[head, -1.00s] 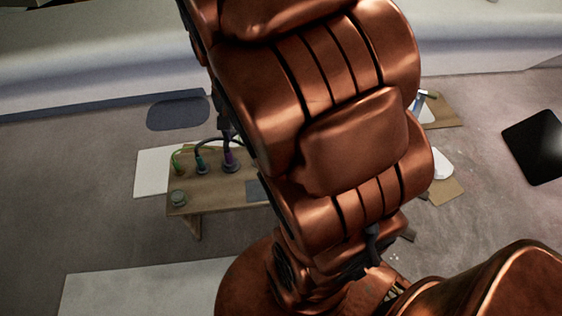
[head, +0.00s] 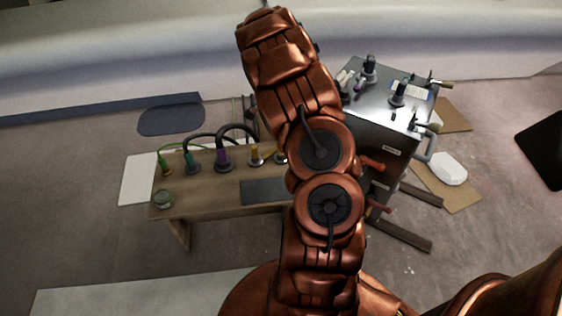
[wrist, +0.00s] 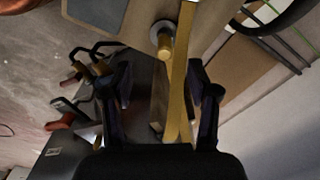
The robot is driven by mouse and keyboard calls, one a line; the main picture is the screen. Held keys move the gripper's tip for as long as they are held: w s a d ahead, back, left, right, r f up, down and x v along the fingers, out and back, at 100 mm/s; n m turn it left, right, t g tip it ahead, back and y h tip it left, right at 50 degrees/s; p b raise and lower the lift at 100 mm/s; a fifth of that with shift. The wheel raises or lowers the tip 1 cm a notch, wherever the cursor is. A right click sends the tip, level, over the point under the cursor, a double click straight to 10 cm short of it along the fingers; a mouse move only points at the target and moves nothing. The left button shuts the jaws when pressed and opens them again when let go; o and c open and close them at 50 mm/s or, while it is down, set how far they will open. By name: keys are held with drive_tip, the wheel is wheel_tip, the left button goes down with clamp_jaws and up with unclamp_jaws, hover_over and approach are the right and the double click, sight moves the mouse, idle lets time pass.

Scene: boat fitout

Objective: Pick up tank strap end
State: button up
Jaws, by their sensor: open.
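In the wrist view a long flat yellow band (wrist: 178,75), which looks like the tank strap, runs from the top edge down between the fingers of my gripper (wrist: 160,70). The gripper is open, with one dark finger on each side of the band, and no firm contact shows. The band's lower end is near the palm, partly in shadow. A round yellow fitting (wrist: 164,42) stands just left of the band. In the head view my arm covers the middle, and I cannot make out the gripper or strap there.
Right of my arm stands a metal cabinet (head: 385,132) with protruding red handles (head: 372,164). Floor left of the bench is mostly clear.

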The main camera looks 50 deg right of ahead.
drive_tip(key=shift+m, duration=0.7)
drive_tip(key=d+f, duration=0.1)
drive_tip(key=f, duration=0.1)
drive_tip(key=f+b, duration=0.1)
drive_tip(key=f, duration=0.1)
drive_tip(key=d+f, duration=0.1)
drive_tip(key=f, duration=0.1)
drive_tip(key=shift+w+d+f, duration=0.25)
drive_tip(key=shift+w+d, duration=0.05)
drive_tip(key=shift+w, duration=0.05)
drive_tip(key=shift+s+a+f+b, duration=0.15)
drive_tip(key=shift+f+b, duration=0.45)
drive_tip(key=shift+f, duration=1.3)
drive_tip(key=shift+s+d+f+b, duration=0.15)
drive_tip(key=shift+f+b, duration=0.4)
drive_tip(key=shift+f, duration=1.3)
drive_tip(key=shift+a, duration=0.1)
clamp_jaws()
